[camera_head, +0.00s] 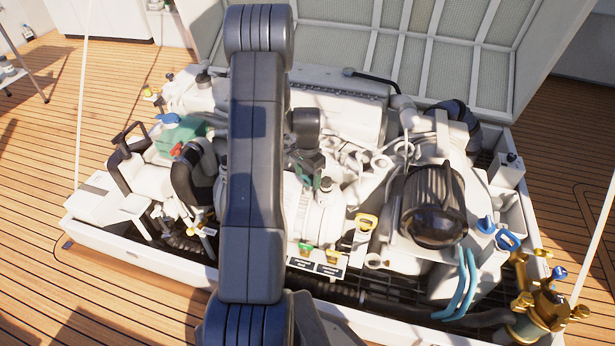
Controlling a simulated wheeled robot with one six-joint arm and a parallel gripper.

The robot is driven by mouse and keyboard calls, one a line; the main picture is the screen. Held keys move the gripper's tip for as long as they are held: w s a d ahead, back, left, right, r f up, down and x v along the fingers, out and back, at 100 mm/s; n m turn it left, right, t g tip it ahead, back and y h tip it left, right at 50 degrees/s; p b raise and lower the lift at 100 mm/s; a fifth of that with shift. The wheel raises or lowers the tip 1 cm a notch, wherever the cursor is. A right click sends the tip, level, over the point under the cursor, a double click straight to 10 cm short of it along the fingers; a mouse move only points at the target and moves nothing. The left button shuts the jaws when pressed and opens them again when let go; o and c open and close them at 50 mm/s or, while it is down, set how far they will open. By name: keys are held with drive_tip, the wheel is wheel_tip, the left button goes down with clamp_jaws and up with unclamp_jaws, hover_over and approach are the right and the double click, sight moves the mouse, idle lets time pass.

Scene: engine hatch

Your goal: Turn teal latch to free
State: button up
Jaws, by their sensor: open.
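A small teal piece, seemingly the teal latch (325,184), shows near the middle of the white engine. My gripper (308,172) is just above and left of it, pointing down, partly behind my own arm. The jaws are open. The view is too small to tell whether they touch the latch or stand around it. The latch's angle and its mount are mostly hidden by the gripper and the arm.
The engine sits in a white-rimmed hatch (330,317) in a wooden deck. A raised lid (440,50) stands behind.

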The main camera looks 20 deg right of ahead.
drive_tip(key=c, duration=1)
drive_tip(key=shift+n, duration=0.4)
drive_tip(key=shift+n+p, duration=0.4)
drive_tip(key=shift+n, duration=2.3)
drive_tip(key=o, duration=1)
